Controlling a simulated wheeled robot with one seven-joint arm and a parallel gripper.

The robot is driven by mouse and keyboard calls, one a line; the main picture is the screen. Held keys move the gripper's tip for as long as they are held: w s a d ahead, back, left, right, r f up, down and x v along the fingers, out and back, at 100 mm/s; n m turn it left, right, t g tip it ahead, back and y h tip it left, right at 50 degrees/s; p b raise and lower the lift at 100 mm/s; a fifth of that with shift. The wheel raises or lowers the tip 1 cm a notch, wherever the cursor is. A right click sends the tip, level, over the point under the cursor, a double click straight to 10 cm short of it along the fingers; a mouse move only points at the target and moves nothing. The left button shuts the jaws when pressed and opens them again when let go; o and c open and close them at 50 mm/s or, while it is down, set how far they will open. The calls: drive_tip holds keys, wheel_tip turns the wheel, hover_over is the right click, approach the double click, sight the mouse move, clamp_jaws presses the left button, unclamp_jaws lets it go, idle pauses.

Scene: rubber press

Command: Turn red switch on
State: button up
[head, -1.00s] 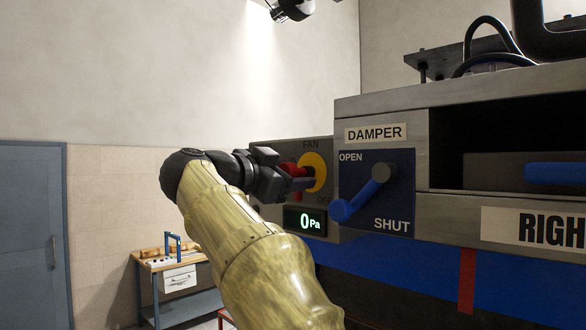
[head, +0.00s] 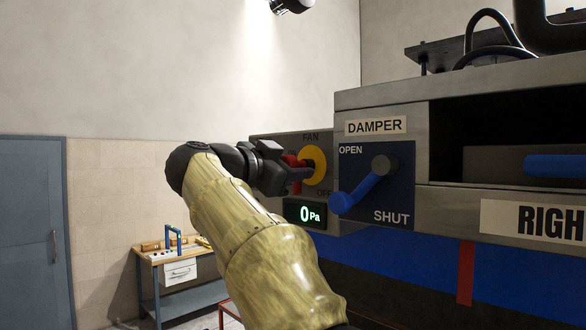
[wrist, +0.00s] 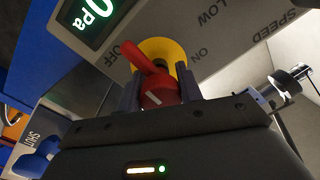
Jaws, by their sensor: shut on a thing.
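The red switch (wrist: 158,90) sits on a round yellow plate (head: 316,164) on the grey FAN panel. In the wrist view its handle points toward the OFF mark, and the ON mark is on the other side of the plate. My gripper (wrist: 158,92) is shut on the red switch, one finger on each side of it. In the head view my gripper (head: 298,175) reaches the panel from the left and hides part of the switch (head: 292,160).
A green display (head: 306,213) reading 0 Pa is just below the switch. The blue damper lever (head: 362,186) stands close to the right, pointing down-left. A workbench (head: 172,256) is at the lower left.

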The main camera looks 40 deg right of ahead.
drive_tip(key=m+b, duration=0.2)
drive_tip(key=m, duration=0.2)
drive_tip(key=shift+a+m+b, duration=0.1)
drive_tip(key=shift+m+b, duration=0.2)
drive_tip(key=shift+b, duration=0.1)
drive_tip(key=m+b, duration=0.2)
drive_tip(key=m, duration=0.2)
drive_tip(key=shift+m, duration=0.3)
drive_tip(key=m+b, duration=0.1)
drive_tip(key=m, duration=0.3)
drive_tip(key=shift+r+m+g+h+b, duration=0.1)
drive_tip(key=shift+m+g+h+b, duration=0.2)
drive_tip(key=shift+m+h+b, duration=0.1)
drive_tip(key=shift+r+m+b, duration=0.1)
drive_tip(key=shift+m+b, duration=0.3)
drive_tip(key=shift+m, duration=1.6)
drive_tip(key=o, duration=1)
